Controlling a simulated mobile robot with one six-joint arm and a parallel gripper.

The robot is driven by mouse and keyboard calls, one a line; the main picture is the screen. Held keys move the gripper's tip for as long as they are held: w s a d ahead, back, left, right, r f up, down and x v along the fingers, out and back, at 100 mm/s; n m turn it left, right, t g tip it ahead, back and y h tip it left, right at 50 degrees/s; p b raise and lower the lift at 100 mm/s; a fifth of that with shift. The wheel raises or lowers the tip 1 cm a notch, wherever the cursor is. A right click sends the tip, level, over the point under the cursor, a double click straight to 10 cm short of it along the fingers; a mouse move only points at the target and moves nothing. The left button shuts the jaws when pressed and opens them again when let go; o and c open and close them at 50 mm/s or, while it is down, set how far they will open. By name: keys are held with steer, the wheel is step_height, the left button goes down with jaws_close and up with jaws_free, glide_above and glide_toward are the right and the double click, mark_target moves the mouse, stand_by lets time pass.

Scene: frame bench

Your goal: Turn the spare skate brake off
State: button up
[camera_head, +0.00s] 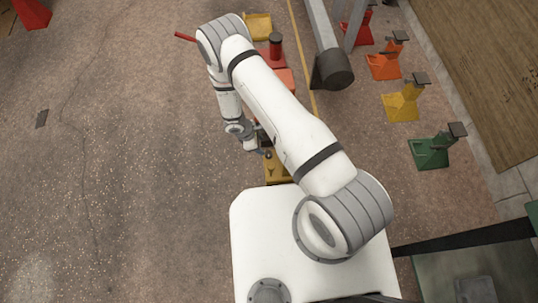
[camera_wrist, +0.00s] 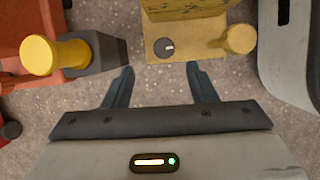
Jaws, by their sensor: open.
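A yellow skate (camera_wrist: 190,28) lies at the top middle of the wrist view. On it are a round dark knob (camera_wrist: 163,47) with a short white mark and a yellow post (camera_wrist: 236,40). In the head view the yellow skate (camera_head: 276,170) shows partly, below my arm. My gripper (camera_wrist: 159,66) is open and empty, its two fingers apart just short of the yellow skate's near edge, with the knob roughly ahead between them. I cannot tell which skate is the spare one. My arm hides much of the skates in the head view.
An orange-red skate (camera_wrist: 14,50) with a yellow-topped post (camera_wrist: 40,55) and dark block lies left in the wrist view. Several coloured stands, including a green one (camera_head: 430,152), line the right of the head view.

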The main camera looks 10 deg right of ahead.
mark_target(268, 154)
steer(key=x, duration=0.3)
steer(key=b+x, duration=0.1)
steer(key=x, duration=0.2)
steer(key=b+x, duration=0.1)
steer(key=x, duration=0.1)
steer(key=shift+s+f, duration=0.3)
steer(key=shift+f, duration=0.15)
steer(key=shift+c, duration=0.3)
